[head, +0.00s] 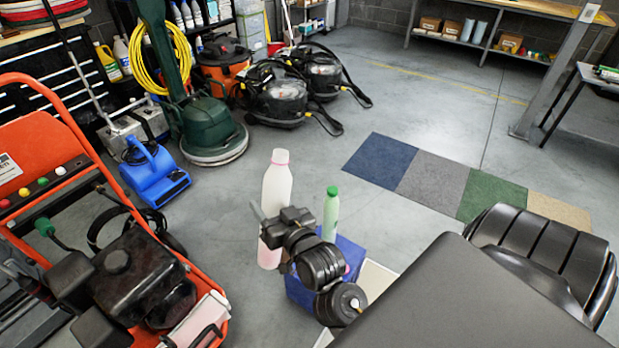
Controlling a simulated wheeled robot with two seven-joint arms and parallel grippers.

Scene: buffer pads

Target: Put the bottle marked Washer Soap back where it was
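A tall white bottle (277,184) with a pink band at its neck and a pink lower part stands upright in the middle of the head view. No wording on it can be read. My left gripper (268,226) is around it, with a grey finger at its left side and the black gripper body at its right, and appears shut on it. Whether its base touches anything is unclear. A pale bottle with a green cap (331,212) is upright to the right, at a blue box (351,254) partly hidden by my arm. My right gripper is out of view.
An orange-framed machine (75,150) stands at the left. A blue blower (152,178), green floor machine (207,138) and black vacuums (281,98) stand behind. Coloured floor squares (433,183) lie at the right. The concrete floor between is clear.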

